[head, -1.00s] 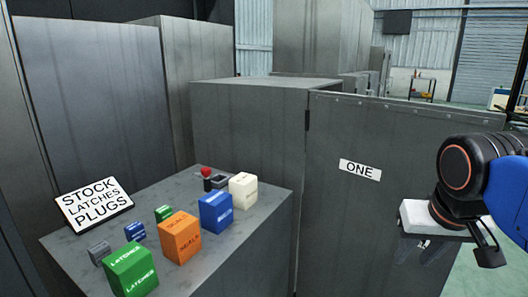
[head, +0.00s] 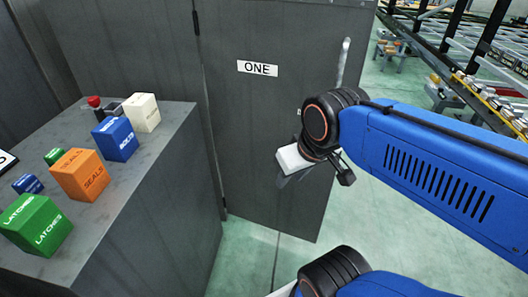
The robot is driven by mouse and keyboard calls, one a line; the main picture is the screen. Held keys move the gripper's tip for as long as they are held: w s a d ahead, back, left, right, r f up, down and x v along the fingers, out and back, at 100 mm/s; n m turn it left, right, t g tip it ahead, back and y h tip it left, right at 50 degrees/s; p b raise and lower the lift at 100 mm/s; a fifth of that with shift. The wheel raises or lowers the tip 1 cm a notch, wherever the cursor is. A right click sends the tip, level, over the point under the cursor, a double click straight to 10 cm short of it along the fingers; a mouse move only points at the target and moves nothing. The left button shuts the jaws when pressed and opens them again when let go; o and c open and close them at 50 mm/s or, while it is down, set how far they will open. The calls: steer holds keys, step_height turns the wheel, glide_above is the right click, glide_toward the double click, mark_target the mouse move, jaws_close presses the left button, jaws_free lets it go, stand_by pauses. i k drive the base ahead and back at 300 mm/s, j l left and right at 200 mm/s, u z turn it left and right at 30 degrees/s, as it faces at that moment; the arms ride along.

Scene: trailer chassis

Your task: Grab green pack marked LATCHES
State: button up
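The green pack marked LATCHES (head: 36,224) sits at the near left of the grey bench top, with white lettering on its faces. A smaller green block (head: 54,156) lies farther back behind the orange pack. My gripper (head: 290,170) hangs in front of the grey door marked ONE, well to the right of the bench and apart from every pack. My arm hides part of it, and its fingers are too small and dark to tell whether they are open.
The grey bench (head: 150,165) also carries an orange SEALS pack (head: 80,175), a blue pack (head: 116,139), a white pack (head: 142,112), a small blue block (head: 27,184) and a red-knobbed item (head: 95,103). The door (head: 275,110) has a long handle.

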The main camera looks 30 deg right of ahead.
mark_target(34, 223)
steer(key=u, duration=1.35)
